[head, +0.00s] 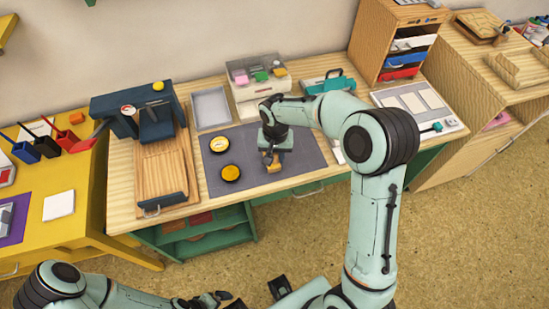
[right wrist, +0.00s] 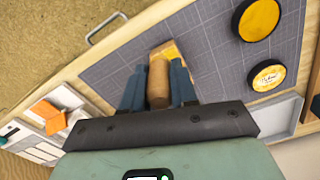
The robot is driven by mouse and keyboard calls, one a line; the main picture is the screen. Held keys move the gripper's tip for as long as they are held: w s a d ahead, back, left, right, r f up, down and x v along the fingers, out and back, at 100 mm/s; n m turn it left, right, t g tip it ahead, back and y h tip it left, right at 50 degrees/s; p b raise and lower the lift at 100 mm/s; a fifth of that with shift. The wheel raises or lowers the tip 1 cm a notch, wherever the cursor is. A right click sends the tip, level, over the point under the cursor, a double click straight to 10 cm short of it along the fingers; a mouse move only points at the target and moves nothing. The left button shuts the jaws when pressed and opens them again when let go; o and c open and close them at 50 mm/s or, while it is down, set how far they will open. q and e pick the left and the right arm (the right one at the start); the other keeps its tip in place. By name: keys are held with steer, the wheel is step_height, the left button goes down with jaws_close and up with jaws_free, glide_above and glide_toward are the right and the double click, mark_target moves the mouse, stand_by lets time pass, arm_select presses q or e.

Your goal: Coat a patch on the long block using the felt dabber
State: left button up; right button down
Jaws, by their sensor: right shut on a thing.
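My right gripper (head: 271,150) is low over the grey mat (head: 240,145). It is shut on the felt dabber, whose round wooden handle (right wrist: 158,86) stands between the blue fingers in the right wrist view. Just beyond the handle lies a tan block with yellow on it (right wrist: 167,50), which seems to be the long block; it also shows under the gripper in the head view (head: 274,167). Whether the felt touches it is hidden. A yellow inkpad (head: 231,173) and a round labelled lid or tin (head: 219,144) lie left of the gripper. My left gripper (head: 208,301) is at the bottom edge, its jaws unclear.
A wooden board with a dark press (head: 150,112) stands left of the mat. A grey tray (head: 211,108) and a drawer box (head: 257,80) stand behind it. A white panelled tray (head: 410,100) is at the right.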

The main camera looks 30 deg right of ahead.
steer(key=shift+r+p, duration=0.85)
steer(key=shift+r, duration=0.8)
arm_select(q)
steer(key=v, duration=0.2)
steer(key=shift+w+r, duration=0.35)
arm_select(e)
steer(key=shift+f, duration=0.1)
steer(key=shift+w, duration=0.1)
